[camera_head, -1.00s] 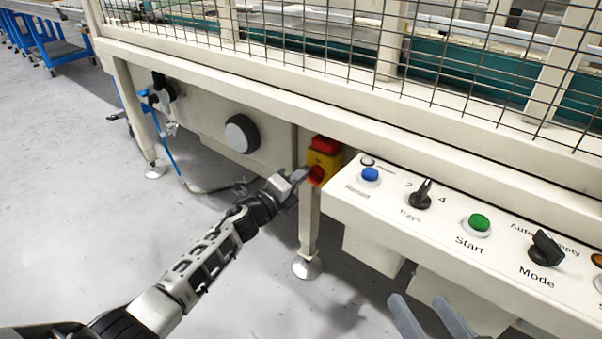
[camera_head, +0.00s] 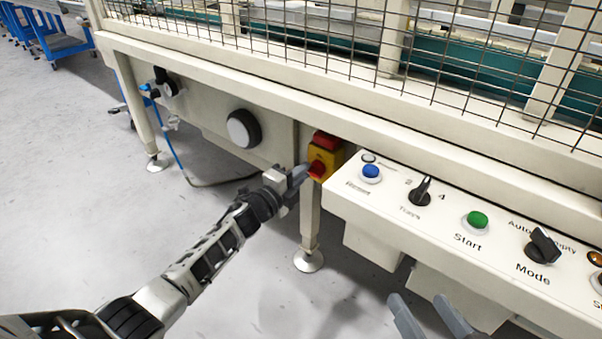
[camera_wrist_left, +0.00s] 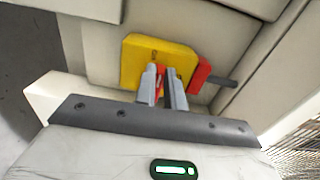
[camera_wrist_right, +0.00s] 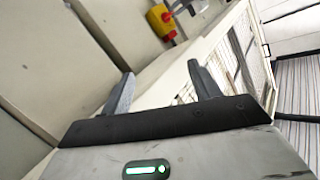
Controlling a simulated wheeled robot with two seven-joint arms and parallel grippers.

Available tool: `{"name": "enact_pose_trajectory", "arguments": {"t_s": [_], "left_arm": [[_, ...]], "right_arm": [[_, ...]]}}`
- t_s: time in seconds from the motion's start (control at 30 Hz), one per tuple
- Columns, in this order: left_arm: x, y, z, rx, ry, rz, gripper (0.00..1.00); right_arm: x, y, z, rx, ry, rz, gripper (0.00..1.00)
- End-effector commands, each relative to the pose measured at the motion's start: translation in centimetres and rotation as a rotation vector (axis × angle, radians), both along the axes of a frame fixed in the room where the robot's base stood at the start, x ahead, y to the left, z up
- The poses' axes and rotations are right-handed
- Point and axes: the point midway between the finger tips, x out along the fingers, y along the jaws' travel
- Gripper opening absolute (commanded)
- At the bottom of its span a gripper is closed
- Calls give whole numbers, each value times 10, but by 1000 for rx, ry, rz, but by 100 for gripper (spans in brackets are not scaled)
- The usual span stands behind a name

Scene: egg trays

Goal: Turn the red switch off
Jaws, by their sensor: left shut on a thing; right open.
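The red switch (camera_head: 316,169) sits on a yellow box (camera_head: 329,157) with a red block on top, fixed to the machine frame. My left gripper (camera_head: 300,173) reaches it from the left, with its fingers at the switch. In the left wrist view, the fingers (camera_wrist_left: 163,88) stand on both sides of the red switch knob (camera_wrist_left: 160,76) against the yellow plate (camera_wrist_left: 138,50), shut on it. The knob is mostly hidden between them. My right gripper (camera_head: 430,318) is open and empty at the bottom, below the control panel. It also shows in the right wrist view (camera_wrist_right: 160,85).
The control panel (camera_head: 450,225) carries a blue button (camera_head: 371,171), a black trays knob (camera_head: 421,192), a green start button (camera_head: 477,219) and a mode knob (camera_head: 545,246). A round black-rimmed dial (camera_head: 243,129) is left of the switch. Open floor lies at lower left.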

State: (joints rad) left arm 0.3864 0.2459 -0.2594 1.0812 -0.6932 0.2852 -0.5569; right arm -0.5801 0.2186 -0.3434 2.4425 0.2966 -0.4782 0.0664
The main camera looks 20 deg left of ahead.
Motion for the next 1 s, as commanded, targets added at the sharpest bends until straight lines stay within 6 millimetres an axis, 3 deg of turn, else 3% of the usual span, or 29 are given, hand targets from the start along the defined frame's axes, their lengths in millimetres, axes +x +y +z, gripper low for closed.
{"name": "enact_pose_trajectory", "arguments": {"t_s": [0.17, 0.2, 0.27, 0.67, 0.77, 1.0], "left_arm": [[-1, 0, -2, -3, 4, 0, 0], [-1, 0, -2, -3, 3, -1, 19], [-1, 0, -2, -2, 3, 0, 33], [-9, 3, 0, 0, 3, 0, 33], [-23, 8, 1, 1, 4, 0, 33], [-78, 28, 1, 1, 6, 0, 33]], "right_arm": [[0, 0, 0, 1, 0, -1, 62], [0, 0, 0, 2, 0, -2, 62], [1, 0, 0, 2, 0, -2, 62], [1, 0, 5, -6, -5, -4, 62], [2, -2, 9, -31, -9, -8, 62], [1, -7, 4, -127, 6, -13, 62]]}}
